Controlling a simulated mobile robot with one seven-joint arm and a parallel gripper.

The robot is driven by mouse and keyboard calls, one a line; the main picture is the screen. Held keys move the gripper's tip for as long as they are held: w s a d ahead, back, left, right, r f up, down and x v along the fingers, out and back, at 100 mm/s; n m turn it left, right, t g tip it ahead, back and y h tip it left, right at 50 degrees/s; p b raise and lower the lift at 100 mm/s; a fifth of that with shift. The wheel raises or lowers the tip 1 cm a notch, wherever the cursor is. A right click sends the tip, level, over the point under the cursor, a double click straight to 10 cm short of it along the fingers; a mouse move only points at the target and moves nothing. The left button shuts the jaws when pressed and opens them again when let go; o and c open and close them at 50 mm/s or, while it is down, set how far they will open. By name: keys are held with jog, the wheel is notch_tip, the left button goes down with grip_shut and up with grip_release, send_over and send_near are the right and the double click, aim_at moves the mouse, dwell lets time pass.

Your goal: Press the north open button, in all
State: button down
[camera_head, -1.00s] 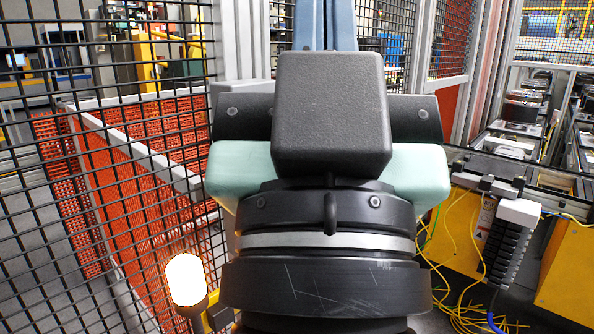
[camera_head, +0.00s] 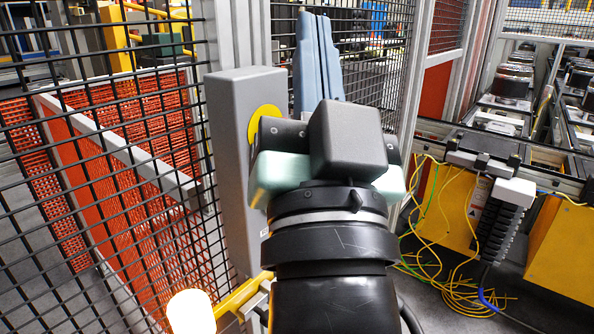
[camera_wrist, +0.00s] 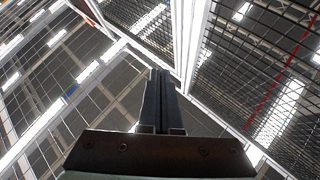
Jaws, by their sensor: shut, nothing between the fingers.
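A tall grey box (camera_head: 232,175) stands beside the mesh fence, left of my gripper in the head view. A yellow disc (camera_head: 262,119) shows on its front, partly covered by my gripper's hand. I cannot see a button or label; the disc's middle and part of the box's front are hidden. My gripper (camera_head: 313,16) points upward, its two blue-grey fingers side by side and shut, with nothing held. The fingers also show together in the wrist view (camera_wrist: 160,74), pointing toward the roof. They appear right of the box; I cannot tell their distance from it.
Black mesh fence (camera_head: 110,120) fills the left, with orange panels (camera_head: 120,200) behind it. A bright white lamp-like shape (camera_head: 191,312) is at lower left. At right are a yellow cabinet (camera_head: 430,215), loose yellow cables (camera_head: 465,290) and a conveyor with parts (camera_head: 510,85).

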jog(key=w+d+f+m+g+y+p, duration=0.1)
jog(key=w+f+m+g+p, duration=0.3)
jog(key=w+f+m+p, duration=0.25)
jog(key=s+d+f+m+g+p, duration=0.1)
jog(key=d+f+m+g+p, duration=0.2)
jog(key=f+m, duration=1.3)
jog(key=shift+d+f+h+p, duration=0.25)
jog(key=shift+f+h+p, duration=0.05)
jog(key=shift+f+p, duration=0.45)
jog(key=w+a+p, duration=0.4)
jog(key=w+a, duration=0.1)
jog(key=a, duration=0.2)
jog(key=shift+w, duration=0.1)
